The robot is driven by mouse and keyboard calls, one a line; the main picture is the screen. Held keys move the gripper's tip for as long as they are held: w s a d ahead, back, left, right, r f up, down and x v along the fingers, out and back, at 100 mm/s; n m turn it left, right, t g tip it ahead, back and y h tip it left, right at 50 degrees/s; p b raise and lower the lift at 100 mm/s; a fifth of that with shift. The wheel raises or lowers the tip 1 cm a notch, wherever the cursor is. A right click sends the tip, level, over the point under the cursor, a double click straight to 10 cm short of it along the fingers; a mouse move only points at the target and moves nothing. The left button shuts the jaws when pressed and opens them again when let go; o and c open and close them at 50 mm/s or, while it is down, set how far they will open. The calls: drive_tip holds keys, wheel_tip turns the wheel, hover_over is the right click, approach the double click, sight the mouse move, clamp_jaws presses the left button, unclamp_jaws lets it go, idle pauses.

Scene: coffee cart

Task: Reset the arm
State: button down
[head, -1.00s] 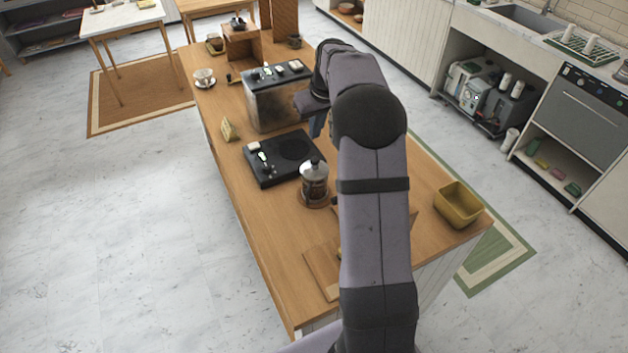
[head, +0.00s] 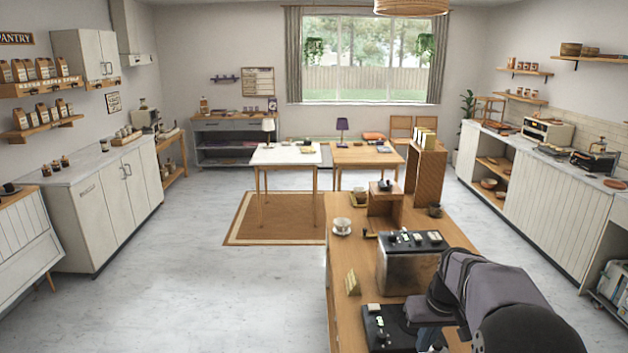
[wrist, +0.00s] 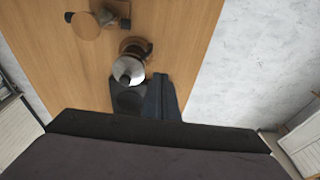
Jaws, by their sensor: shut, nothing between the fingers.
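My arm enters the head view at the bottom right, bent over the wooden cart counter (head: 343,262). In the wrist view my gripper (wrist: 158,92) is shut and holds nothing. A French press with a silver lid (wrist: 128,69) shows just beyond the fingers there; whether they touch cannot be told.
A black scale (head: 388,326) lies in front of the machine. A white cup (head: 342,224) on a saucer stands at the counter's left edge. A small card stand (head: 352,283) is nearby. A wooden box (head: 385,203) stands behind. The floor to the left is clear.

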drive_tip(key=s+a+f, duration=0.3)
drive_tip(key=s, duration=0.5)
drive_tip(key=s+a+f+g+b, duration=0.1)
drive_tip(key=s+a, duration=0.3)
drive_tip(key=s, duration=0.5)
drive_tip(key=s+a+f+g+b, duration=0.1)
drive_tip(key=s+a+f, duration=0.3)
drive_tip(key=s, duration=0.4)
drive_tip(key=shift+s+f, duration=0.15)
drive_tip(key=shift+f, duration=0.15)
